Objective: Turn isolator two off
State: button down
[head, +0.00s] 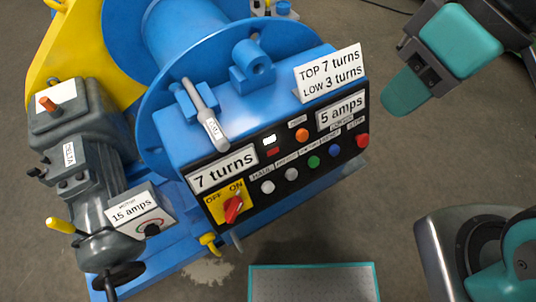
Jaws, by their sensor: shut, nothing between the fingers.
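A red rotary switch (233,209) sits on a yellow plate (217,210) marked OFF and ON, at the lower left of the black control panel (260,187). Its handle looks turned towards ON. No label reading "isolator two" can be made out, so I cannot tell whether this is that isolator. My gripper (402,98) is at the upper right, shut and empty, apart from the panel and well to the right of the switch.
Coloured buttons, including a green one (314,162), line the panel right of the switch. A grey lever (206,115) stands up on the blue housing above it. A grey motor (80,130) with a yellow handle stands left. A teal-edged step (313,284) lies below.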

aim_at(232, 206)
jog(key=u, duration=2.1)
jog(key=i, duration=0.25)
jog(key=u, duration=1.8)
jog(key=k, duration=1.05)
jog(key=z, duration=1.95)
